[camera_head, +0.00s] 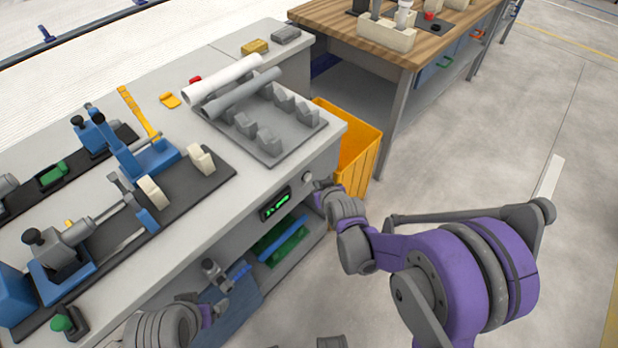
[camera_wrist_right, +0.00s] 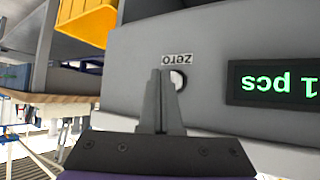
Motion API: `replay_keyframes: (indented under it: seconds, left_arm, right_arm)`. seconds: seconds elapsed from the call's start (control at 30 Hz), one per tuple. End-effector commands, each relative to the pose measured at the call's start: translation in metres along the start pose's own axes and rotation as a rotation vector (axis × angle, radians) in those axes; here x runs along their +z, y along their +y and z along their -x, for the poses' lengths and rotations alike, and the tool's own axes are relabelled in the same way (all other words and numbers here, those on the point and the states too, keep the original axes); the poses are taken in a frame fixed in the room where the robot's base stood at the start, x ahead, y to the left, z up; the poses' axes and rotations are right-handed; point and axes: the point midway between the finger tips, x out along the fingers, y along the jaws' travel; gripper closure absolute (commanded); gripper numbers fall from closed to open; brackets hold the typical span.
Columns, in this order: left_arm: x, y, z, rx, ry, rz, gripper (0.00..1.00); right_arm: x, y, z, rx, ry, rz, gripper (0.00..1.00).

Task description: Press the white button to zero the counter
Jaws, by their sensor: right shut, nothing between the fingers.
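In the head view the button (camera_head: 307,177) is right of the counter display (camera_head: 275,204). The green display (camera_wrist_right: 280,83) reads "1 pcs", also upside down in the wrist view. My right gripper (camera_wrist_right: 160,73) is shut and empty, its tips at the button and covering part of it; I cannot tell whether they touch. My left gripper (camera_head: 215,274) is low by the bench front; its jaws are unclear.
A white pipe (camera_head: 222,79) and a grey pipe (camera_head: 240,94) lie on the grey rack (camera_head: 268,152) on the bench. A yellow bin (camera_head: 362,140) stands beside the bench, close to my right gripper. A wooden-topped table (camera_head: 350,30) is behind. The floor at right is clear.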

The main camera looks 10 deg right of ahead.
Motion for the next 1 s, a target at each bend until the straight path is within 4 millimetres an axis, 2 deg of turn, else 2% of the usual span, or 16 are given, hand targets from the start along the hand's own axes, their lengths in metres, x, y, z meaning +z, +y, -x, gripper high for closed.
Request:
replay_keyframes:
  seconds: [1.0]
  left_arm:
    - [0.0006, 0.0000, -0.0014, 0.000, -0.001, 0.000, 0.10]
  right_arm:
    - [-0.0045, -0.0046, -0.0062, 0.000, 0.000, 0.000, 1.00]
